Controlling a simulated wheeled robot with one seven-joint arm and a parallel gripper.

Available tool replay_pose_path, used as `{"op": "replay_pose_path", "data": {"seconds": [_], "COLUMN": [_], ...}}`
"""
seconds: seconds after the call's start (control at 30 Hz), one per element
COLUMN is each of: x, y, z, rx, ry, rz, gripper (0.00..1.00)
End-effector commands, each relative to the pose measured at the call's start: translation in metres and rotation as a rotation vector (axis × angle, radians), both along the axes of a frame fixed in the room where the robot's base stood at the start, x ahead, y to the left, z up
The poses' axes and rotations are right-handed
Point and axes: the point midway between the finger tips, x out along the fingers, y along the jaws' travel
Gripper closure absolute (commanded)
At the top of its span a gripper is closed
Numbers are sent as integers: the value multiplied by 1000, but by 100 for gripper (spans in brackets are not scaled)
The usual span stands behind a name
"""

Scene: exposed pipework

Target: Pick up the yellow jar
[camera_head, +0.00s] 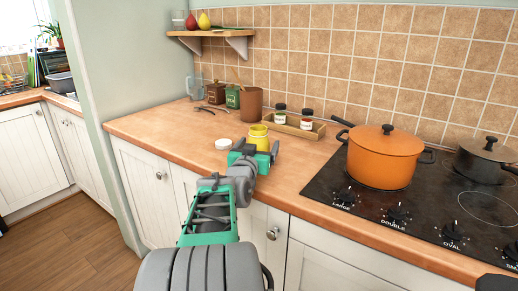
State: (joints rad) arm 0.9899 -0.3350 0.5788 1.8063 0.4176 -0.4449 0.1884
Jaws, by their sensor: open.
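The yellow jar (258,132) stands on the wooden counter, in front of a brown canister. Its lower part is hidden behind my gripper. My green and grey gripper (257,147) is open at the jar's near side, low over the counter. I cannot tell whether the jar is between the fingers or just beyond them, or whether they touch it.
A white lid (223,143) lies left of the jar. A brown canister (251,104) stands behind it, and a wooden tray (317,131) with two small jars is at right. An orange pot (381,160) sits on the black hob (335,184). The left counter is mostly clear.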

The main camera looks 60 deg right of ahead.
Motion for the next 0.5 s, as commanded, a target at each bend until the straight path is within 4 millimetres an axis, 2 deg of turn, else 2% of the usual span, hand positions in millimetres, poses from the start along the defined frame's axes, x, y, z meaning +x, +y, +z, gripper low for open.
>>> {"op": "replay_pose_path", "data": {"seconds": [0.07, 0.5], "x": [0, 0], "y": [0, 1], "z": [0, -1], "rx": [0, 1], "ry": [0, 0], "rz": [0, 1], "gripper": [13, 49]}}
